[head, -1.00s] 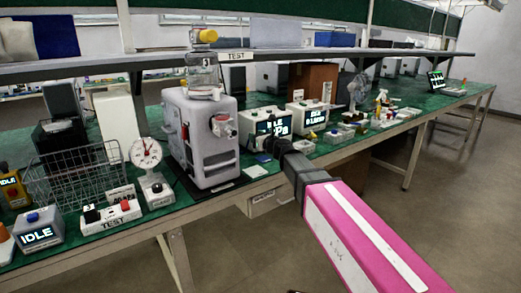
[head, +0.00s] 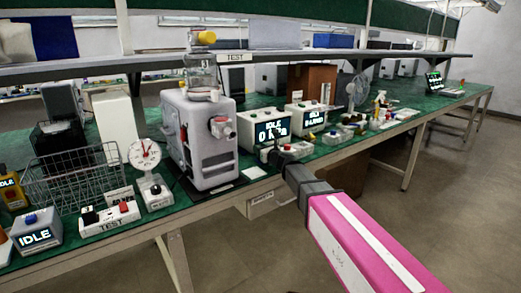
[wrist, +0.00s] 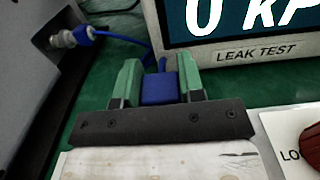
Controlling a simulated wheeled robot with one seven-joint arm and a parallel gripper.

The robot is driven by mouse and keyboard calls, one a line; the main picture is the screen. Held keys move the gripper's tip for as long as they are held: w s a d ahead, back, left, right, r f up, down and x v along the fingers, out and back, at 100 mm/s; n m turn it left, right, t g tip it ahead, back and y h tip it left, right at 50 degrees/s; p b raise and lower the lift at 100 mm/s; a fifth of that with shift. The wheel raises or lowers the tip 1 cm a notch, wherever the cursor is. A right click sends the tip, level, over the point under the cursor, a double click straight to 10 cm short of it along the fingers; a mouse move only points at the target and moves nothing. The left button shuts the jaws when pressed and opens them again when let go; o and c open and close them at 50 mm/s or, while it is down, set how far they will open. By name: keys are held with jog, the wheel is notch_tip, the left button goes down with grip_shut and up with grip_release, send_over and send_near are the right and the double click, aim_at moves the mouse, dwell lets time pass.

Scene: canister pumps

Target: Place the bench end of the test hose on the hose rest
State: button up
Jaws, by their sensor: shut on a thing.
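My gripper (wrist: 158,85) has its two green fingers shut on a blue block, the bench end of the test hose (wrist: 159,88). The blue hose (wrist: 128,41) runs up behind the block and left to a blue collar (wrist: 84,36) on a metal fitting of the grey pump machine. In the head view my gripper (head: 274,156) is at the bench edge, in front of the leak test box (head: 265,129); the hose end is too small to make out there. I cannot identify the hose rest in either view.
The grey pump machine (head: 203,150) stands left of my gripper. The leak test box (wrist: 250,55) is just behind it. A white plate with a dark red knob (wrist: 312,145) lies at right. Small trays (head: 340,136) line the bench further right.

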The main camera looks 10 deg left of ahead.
jog(key=shift+f, duration=0.15)
jog(key=o, duration=0.9)
jog(key=shift+o, duration=0.2)
jog(key=shift+s+d, duration=0.2)
jog(key=v, duration=1.1)
jog(key=shift+s+d, duration=0.15)
